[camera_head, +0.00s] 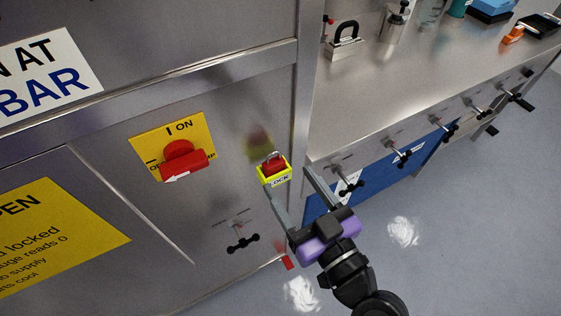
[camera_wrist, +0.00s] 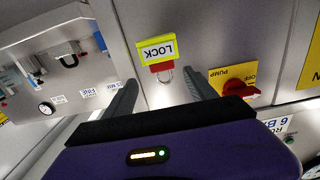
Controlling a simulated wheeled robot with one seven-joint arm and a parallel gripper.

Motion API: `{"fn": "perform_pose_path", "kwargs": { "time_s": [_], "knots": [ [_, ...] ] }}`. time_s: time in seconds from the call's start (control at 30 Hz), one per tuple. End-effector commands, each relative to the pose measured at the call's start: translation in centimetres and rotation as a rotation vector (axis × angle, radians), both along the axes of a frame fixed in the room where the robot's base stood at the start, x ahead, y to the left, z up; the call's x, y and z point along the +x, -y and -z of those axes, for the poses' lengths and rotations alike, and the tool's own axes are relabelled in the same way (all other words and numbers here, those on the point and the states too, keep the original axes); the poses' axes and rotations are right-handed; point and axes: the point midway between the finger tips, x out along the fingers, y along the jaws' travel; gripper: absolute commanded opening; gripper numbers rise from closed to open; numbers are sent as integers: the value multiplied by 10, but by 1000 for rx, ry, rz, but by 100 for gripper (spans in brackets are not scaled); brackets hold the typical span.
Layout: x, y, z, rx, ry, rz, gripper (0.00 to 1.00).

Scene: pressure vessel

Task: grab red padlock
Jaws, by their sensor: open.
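The red padlock (camera_head: 273,166) sits in a yellow holder (camera_head: 275,181) marked LOCK on the steel cabinet's front, its metal shackle upward. In the wrist view the padlock (camera_wrist: 162,68) hangs from the yellow holder (camera_wrist: 157,49), its shackle pointing toward my gripper. My gripper (camera_head: 289,184) is open, with its fingers reaching toward the cabinet face around the padlock's area. In the wrist view my gripper (camera_wrist: 163,92) shows its two fingers to either side of the padlock, with the padlock between and beyond them. I see no contact, and the exact depth gap cannot be told.
A red rotary switch (camera_head: 182,160) on a yellow plate is left of the holder. Black-handled valves (camera_head: 242,242) stick out from the cabinet and along the bench front (camera_head: 445,130). A black-handled item (camera_head: 347,42) and a metal canister (camera_head: 395,22) stand on the bench.

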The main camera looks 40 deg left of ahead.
Motion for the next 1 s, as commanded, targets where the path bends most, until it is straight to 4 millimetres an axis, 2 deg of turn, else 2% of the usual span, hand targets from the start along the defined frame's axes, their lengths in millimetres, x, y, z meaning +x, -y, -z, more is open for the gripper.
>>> {"fn": "perform_pose_path", "kwargs": {
  "time_s": [0.6, 0.9, 1.0],
  "knots": [
    [24, -67, 1, 1, 1, 1, 65],
    [25, -71, 2, -1, 2, 1, 65],
    [25, -71, 2, -1, 2, 1, 46]
  ]
}}
